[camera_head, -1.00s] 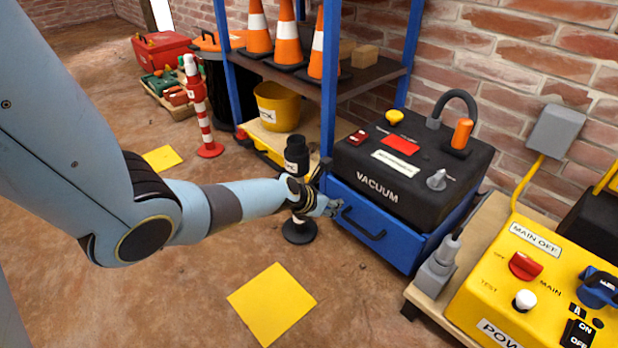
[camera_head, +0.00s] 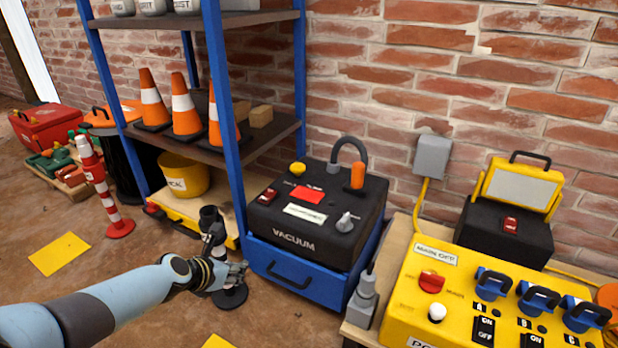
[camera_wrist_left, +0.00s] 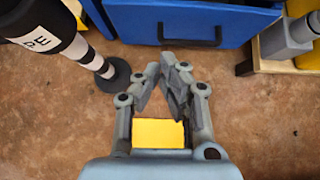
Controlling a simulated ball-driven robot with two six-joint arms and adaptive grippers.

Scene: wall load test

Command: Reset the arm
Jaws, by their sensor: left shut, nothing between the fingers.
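My left arm comes in from the lower left in the head view. Its gripper (camera_head: 238,270) is beside the blue drawer (camera_head: 299,272) under the black vacuum unit (camera_head: 318,212). The left wrist view shows the gripper (camera_wrist_left: 172,75) with its fingertips close together and nothing between them. In that view the drawer front (camera_wrist_left: 187,22) and its dark handle lie ahead of the fingertips, apart from them. A black-and-white post (camera_wrist_left: 72,42) stands left of the gripper. My right gripper does not show.
A yellow power box (camera_head: 402,300) with switches stands on a wooden bench at right. A blue-framed shelf (camera_head: 222,110) holds orange cones (camera_head: 187,112). A red-and-white post (camera_head: 103,192) stands at left. A yellow floor square (camera_head: 60,254) lies on open floor.

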